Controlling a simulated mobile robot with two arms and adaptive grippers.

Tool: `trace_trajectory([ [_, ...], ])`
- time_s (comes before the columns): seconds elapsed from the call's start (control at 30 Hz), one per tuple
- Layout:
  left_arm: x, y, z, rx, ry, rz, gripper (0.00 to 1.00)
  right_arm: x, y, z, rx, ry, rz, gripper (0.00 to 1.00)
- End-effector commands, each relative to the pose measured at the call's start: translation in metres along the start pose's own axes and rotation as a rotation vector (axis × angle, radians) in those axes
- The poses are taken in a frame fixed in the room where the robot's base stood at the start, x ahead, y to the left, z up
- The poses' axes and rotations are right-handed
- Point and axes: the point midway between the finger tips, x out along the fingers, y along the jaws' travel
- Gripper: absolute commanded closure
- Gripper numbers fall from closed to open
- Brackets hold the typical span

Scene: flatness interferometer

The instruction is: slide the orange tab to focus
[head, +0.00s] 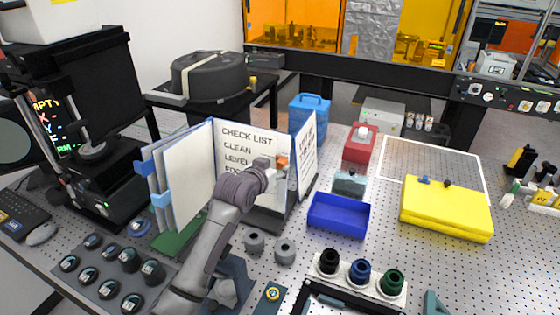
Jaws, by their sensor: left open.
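The checklist stand (236,138) is an upright white board with black lines; "CHECK LIST", "CLEAN" and "LEVEL" are readable, and the line below them is partly covered by my arm. A small orange tab (282,160) shows at the board's right side, level with the lower lines. My left gripper (273,164) is open at the tab, its grey fingers right beside it. I cannot tell whether they touch it. The gripper and wrist hide part of the board's lower right. My right gripper is not in view.
White panels with blue clips (161,199) stand left of the board. A blue open bin (338,216), grey cylinders (285,250) and a yellow case (446,208) lie to the right. Dark round parts (129,259) fill the front left. Perforated table between the bin and case is free.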

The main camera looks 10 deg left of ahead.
Motion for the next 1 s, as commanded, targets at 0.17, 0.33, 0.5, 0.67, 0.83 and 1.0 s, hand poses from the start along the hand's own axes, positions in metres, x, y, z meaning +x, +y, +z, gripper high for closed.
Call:
trace_trajectory([
  [0.17,0.024,0.001,-0.002,0.000,0.000,0.001,0.50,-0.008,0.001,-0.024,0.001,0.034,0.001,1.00],
  [0.33,0.036,0.000,0.000,0.000,-0.001,0.000,0.50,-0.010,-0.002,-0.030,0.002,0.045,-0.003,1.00],
  [0.5,0.039,0.000,0.000,0.001,0.001,0.000,0.50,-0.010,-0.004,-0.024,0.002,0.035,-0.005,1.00],
  [0.67,0.039,0.000,0.000,0.000,0.001,0.000,0.50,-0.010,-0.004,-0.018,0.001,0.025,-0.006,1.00],
  [0.83,0.038,0.000,0.000,0.000,0.000,0.000,0.77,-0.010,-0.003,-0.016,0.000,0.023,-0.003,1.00],
  [1.0,0.038,0.000,0.000,0.000,0.000,0.000,1.00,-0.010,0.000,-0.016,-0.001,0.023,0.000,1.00],
])
